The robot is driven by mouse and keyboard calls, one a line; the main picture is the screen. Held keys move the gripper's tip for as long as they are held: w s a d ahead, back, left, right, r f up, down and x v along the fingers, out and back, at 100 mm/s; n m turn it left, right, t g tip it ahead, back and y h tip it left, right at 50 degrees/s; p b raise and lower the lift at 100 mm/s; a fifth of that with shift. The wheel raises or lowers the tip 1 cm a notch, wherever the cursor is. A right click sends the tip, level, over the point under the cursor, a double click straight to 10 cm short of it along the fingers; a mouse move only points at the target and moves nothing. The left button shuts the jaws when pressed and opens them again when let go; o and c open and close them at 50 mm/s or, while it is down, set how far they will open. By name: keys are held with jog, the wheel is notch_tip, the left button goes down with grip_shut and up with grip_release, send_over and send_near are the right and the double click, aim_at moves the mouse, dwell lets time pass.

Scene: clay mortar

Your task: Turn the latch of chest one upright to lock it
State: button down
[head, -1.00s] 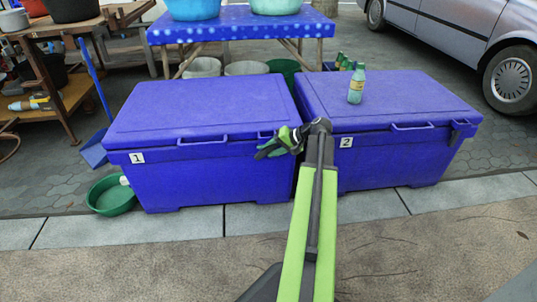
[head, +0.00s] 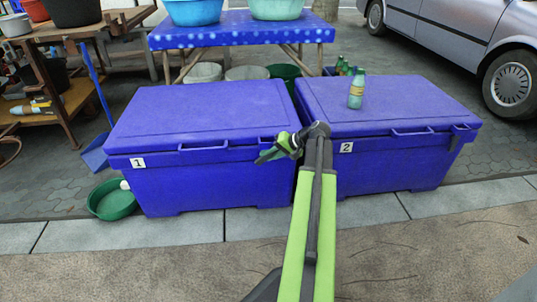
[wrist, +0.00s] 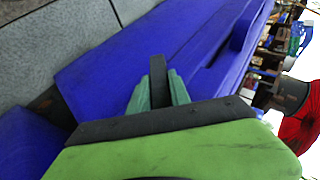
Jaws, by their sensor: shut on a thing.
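Chest one (head: 200,180) is a blue chest with a closed lid and a white label "1" on its front. My gripper (head: 262,158) is at the right part of its front, just under the lid edge. In the wrist view, my gripper's green fingertips (wrist: 158,90) are shut on a dark bar, the latch (wrist: 158,68), which stands between them. Chest one's blue surface (wrist: 110,70) lies behind it. In the head view the latch is mostly hidden by my gripper, and its exact tilt cannot be told.
Chest two (head: 385,165) stands close on the right, with a green bottle (head: 356,90) on its lid. A green basin (head: 112,202) is on the ground at the left. A blue table (head: 240,30) stands behind. The pavement in front is clear.

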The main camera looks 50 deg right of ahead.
jog(key=g+h+p, duration=0.1)
jog(key=p, duration=0.1)
jog(key=shift+a+r+n+p, duration=0.15)
jog(key=shift+r+n+p, duration=0.15)
jog(key=shift+r+p, duration=0.1)
jog(key=shift+w+g+h+p, duration=0.1)
jog(key=shift+g+h+p, duration=0.5)
jog(key=shift+p, duration=0.2)
jog(key=shift+w+a+f+n+g+h+p, duration=0.1)
jog(key=shift+n+g+h+p, duration=0.15)
jog(key=shift+g+h+p, duration=0.3)
jog(key=shift+f+n+g+h+p, duration=0.1)
jog(key=shift+n+g+h+p, duration=0.2)
jog(key=shift+g+h, duration=0.95)
jog(key=shift+h, duration=0.2)
jog(key=c, duration=1.2)
grip_release()
jog(key=shift+p, duration=0.3)
